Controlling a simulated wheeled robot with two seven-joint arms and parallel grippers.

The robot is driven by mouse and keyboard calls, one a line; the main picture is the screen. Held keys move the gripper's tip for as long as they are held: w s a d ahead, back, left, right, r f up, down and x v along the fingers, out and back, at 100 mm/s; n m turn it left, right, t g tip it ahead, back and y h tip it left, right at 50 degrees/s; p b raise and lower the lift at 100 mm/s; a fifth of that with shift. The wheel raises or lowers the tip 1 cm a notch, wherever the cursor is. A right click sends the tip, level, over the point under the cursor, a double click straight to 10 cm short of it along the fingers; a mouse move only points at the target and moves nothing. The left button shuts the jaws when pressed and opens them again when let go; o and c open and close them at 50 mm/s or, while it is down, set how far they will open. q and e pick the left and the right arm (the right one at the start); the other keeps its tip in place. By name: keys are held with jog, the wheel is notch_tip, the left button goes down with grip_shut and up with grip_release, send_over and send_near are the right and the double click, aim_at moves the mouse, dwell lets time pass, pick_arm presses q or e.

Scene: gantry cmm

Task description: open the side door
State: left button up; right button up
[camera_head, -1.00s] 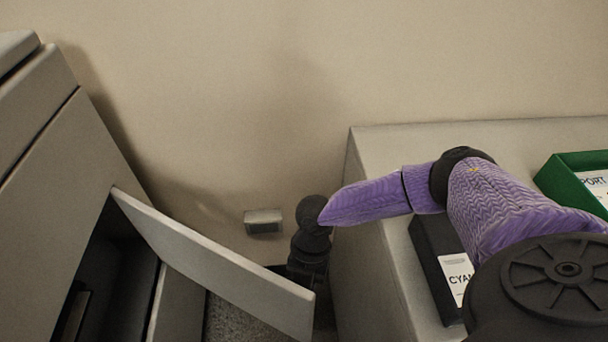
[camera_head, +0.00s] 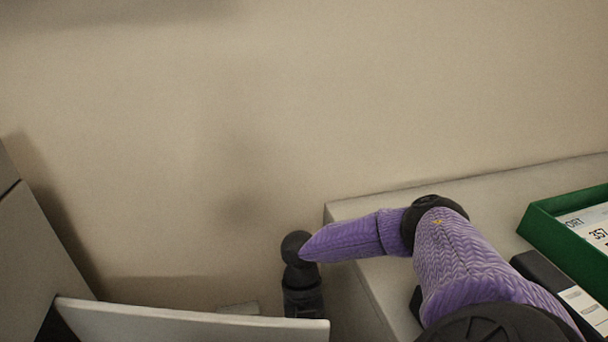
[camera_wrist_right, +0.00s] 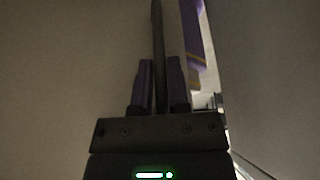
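The side door (camera_head: 200,324) is a flat grey panel standing open at the bottom of the head view. Its left end meets the grey machine cabinet (camera_head: 30,250); its free end points right. My right arm, in a purple sleeve, reaches in from the right and bends down behind the door's free end, so the head view hides my right gripper. In the right wrist view my right gripper (camera_wrist_right: 160,85) has its two fingers either side of a thin dark upright strip, perhaps the door's edge. Contact is unclear in the dark picture. My left gripper is not in view.
A grey table or cabinet top (camera_head: 370,204) stands right of the door, close to my right arm. It carries a green tray (camera_head: 540,228) with a label and a dark labelled box (camera_head: 550,275). A plain beige wall (camera_head: 300,90) fills the back.

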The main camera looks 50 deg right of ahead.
jog(key=o, duration=0.3)
jog(key=shift+o, duration=0.2)
jog(key=shift+r, duration=0.15)
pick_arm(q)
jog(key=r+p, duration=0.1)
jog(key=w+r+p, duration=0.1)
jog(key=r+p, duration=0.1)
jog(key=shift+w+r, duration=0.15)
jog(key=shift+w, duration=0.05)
pick_arm(e)
jog(key=v, duration=0.9)
jog(key=shift+r, duration=0.35)
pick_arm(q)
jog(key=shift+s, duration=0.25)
pick_arm(e)
jog(key=shift+w+d, duration=0.15)
